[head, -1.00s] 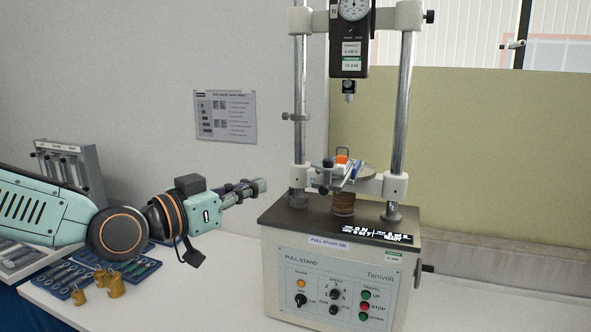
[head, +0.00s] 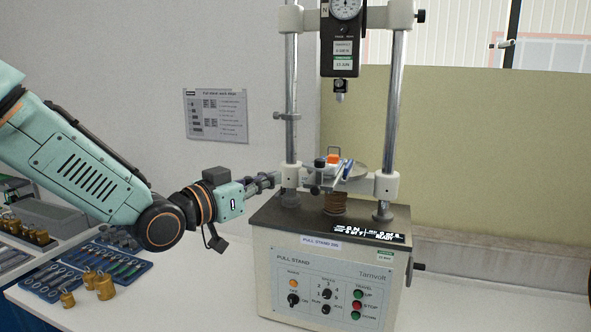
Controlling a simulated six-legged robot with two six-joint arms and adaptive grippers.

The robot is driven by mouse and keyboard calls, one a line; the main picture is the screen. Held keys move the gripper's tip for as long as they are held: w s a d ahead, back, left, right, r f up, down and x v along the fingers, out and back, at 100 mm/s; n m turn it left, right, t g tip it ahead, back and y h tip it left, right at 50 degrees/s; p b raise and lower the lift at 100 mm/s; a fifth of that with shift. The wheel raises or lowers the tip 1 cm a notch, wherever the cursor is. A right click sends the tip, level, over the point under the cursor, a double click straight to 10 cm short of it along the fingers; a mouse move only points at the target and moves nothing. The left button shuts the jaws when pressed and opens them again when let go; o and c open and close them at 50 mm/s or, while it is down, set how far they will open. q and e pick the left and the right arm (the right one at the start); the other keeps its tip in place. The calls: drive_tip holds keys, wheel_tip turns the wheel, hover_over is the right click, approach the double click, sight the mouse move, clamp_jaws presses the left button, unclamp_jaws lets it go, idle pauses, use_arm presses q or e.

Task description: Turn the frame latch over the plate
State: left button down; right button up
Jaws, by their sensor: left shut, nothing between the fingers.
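The pull stand (head: 325,275) stands on the white bench, with two upright posts, a dial gauge on top and a black deck. An orange block (head: 333,158) and a blue-and-silver bar with a dark knob (head: 318,177) are at the plate. Which part is the frame latch is too small to tell. My left gripper (head: 275,178) is shut and empty, its tips close to the left post; contact cannot be told. My right gripper is out of view.
Brass weights (head: 100,283) and blue tool trays (head: 95,268) lie at lower left on the bench (head: 190,300). A printed sheet (head: 216,115) hangs on the wall. The bench front between trays and stand is clear.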

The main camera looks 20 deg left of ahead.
sight(307, 167)
use_arm(q)
drive_tip(key=p+x, duration=0.1)
drive_tip(key=x, duration=0.5)
drive_tip(key=shift+w+d+r, duration=0.1)
drive_tip(key=shift+d+r, duration=0.05)
drive_tip(key=shift+d, duration=0.15)
drive_tip(key=shift+w+d+p, duration=0.15)
drive_tip(key=shift+w+p, duration=0.2)
drive_tip(key=shift+w, duration=0.2)
drive_tip(key=shift+d, duration=0.15)
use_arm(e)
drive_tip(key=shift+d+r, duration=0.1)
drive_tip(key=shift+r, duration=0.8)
use_arm(q)
drive_tip(key=shift+w, duration=0.15)
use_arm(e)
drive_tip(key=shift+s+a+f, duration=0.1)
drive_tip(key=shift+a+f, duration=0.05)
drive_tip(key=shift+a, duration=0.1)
